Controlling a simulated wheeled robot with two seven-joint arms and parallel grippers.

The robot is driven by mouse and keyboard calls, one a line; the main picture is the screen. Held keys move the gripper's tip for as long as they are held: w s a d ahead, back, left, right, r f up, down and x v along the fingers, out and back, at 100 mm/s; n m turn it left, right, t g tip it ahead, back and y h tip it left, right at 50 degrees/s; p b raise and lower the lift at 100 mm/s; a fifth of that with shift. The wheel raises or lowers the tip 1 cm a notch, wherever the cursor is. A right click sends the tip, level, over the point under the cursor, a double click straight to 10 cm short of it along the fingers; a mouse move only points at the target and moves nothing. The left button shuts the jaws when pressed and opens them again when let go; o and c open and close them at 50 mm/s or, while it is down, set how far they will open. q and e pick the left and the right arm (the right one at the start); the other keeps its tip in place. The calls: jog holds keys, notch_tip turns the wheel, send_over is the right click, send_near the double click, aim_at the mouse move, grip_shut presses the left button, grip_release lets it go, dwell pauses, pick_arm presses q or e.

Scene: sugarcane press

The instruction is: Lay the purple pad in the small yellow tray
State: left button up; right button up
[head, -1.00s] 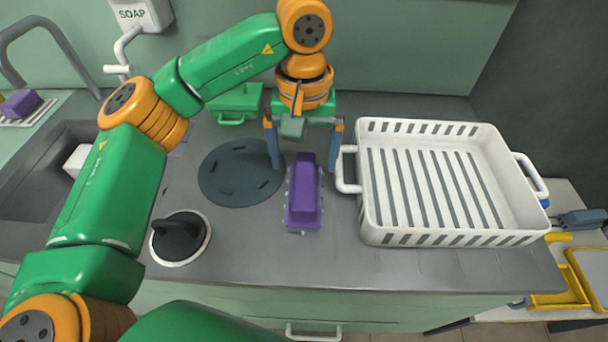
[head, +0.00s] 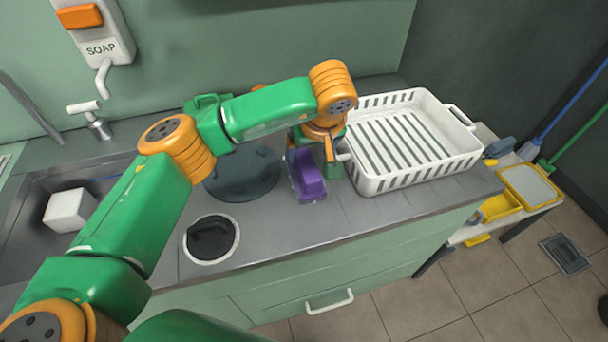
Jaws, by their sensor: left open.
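The purple pad (head: 307,180) is a long block with a raised grip. It lies on the grey counter, between a dark round mat and a white slatted basket. My left gripper (head: 312,152) is open at the far end of the pad. Its wrist hides part of the fingers, and I cannot tell whether they touch the pad. A small yellow tray (head: 499,208) is on a low side table at the right, beside a yellow-rimmed piece with a grey top (head: 531,184). My right gripper is not in view.
The white basket (head: 376,186) stands right of the pad. The dark round mat (head: 243,177) and a black round piece with a white rim (head: 211,240) are to the left. A sink with a white block (head: 70,210) is further left.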

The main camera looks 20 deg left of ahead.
aim_at(305, 159)
pick_arm(q)
jog(key=p+x, duration=0.1)
jog(key=x, duration=0.4)
jog(key=shift+w+a+f, duration=0.15)
jog(key=shift+w+a, duration=0.05)
jog(key=shift+w, duration=0.05)
jog(key=shift+a+f, duration=0.15)
jog(key=shift+f, duration=0.1)
grip_shut()
